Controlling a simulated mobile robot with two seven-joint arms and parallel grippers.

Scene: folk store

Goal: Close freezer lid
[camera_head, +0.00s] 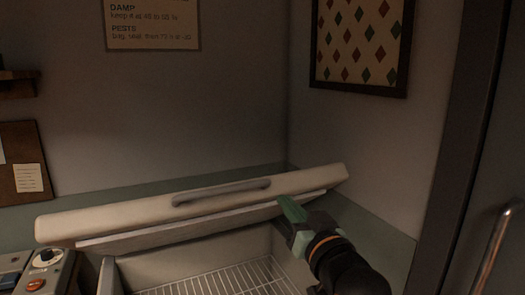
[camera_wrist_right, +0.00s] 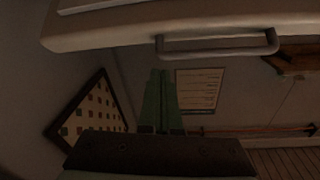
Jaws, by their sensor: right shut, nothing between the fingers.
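The freezer lid (camera_head: 120,217) is a long cream panel with a grey bar handle (camera_head: 222,191). It stands raised and tilted above the open freezer (camera_head: 190,262), whose wire basket shows inside. My right gripper (camera_head: 290,208) has green fingers, shut and empty, in front of the lid's lower edge, right of the handle. I cannot tell if it touches the lid. In the right wrist view the lid (camera_wrist_right: 110,27) and its handle (camera_wrist_right: 218,45) show at the top, with the shut green fingers (camera_wrist_right: 158,85) below them. My left gripper is not in view.
A grey control box (camera_head: 45,272) with a dial and a red button sits left of the freezer. A dark door frame with a metal handle (camera_head: 495,245) stands at the right. A diamond-patterned panel (camera_head: 360,42) and a notice (camera_head: 152,24) hang on the walls.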

